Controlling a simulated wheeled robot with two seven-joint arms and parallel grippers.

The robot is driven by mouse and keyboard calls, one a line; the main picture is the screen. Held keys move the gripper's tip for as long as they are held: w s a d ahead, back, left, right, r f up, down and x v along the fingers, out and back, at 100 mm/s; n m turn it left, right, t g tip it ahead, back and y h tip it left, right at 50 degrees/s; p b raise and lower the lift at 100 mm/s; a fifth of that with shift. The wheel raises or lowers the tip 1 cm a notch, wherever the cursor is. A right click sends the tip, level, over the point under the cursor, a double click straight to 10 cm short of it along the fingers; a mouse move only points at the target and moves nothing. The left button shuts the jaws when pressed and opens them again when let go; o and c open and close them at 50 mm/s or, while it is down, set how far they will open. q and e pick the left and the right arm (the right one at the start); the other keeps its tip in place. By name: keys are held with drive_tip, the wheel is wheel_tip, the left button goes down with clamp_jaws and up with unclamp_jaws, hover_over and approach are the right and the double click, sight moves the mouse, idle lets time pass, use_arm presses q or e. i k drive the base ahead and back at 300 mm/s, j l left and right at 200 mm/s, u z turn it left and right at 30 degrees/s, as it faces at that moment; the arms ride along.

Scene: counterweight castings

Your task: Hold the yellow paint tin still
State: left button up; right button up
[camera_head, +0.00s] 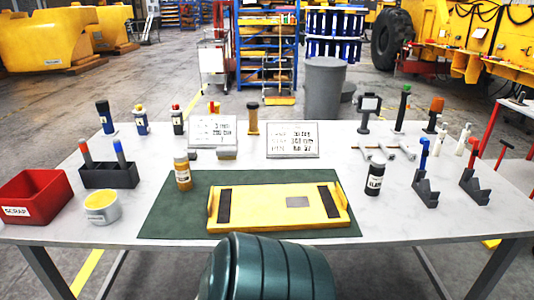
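The yellow paint tin (108,219) stands upright near the front left of the white table. It is a short grey tin with yellow showing across its open top. Nothing touches it, and it stands apart from the things around it. Neither my left nor my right gripper shows in the head view.
A red scrap bin (42,202) stands left of the tin, and a dark holder (110,178) with two upright tools stands behind it. Right of it lies a green mat (160,215) bearing a yellow casting (270,207) and a small brown bottle (182,174). White table (70,232) is bare in front.

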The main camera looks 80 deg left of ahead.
sight(182, 170)
drive_tip(key=u, duration=2.6)
